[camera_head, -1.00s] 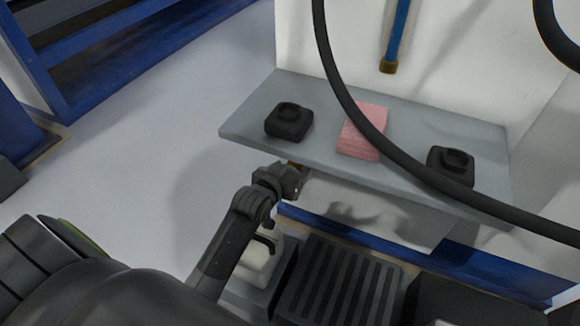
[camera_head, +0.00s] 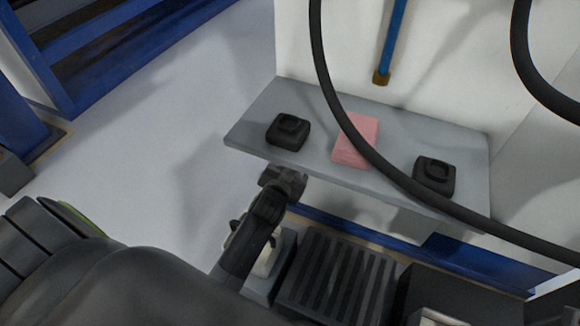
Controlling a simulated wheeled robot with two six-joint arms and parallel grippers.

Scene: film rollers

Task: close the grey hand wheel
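I cannot make out a grey hand wheel in this view. Two black blocks with rounded, raised tops sit on a grey shelf (camera_head: 400,165): a left block (camera_head: 288,132) and a right block (camera_head: 434,176). My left arm comes up from the lower left, and my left gripper (camera_head: 284,182) is at its end, just in front of the shelf's front edge. Its fingers are too dark and small to tell open from shut, and nothing is visibly held. My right gripper is out of view.
A pink pad (camera_head: 356,140) lies between the black blocks. A thick black hose (camera_head: 335,95) hangs in front of the shelf. A blue-handled tool (camera_head: 391,45) hangs on the white wall. A ribbed dark box (camera_head: 335,275) is below. Open floor (camera_head: 170,130) is at left.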

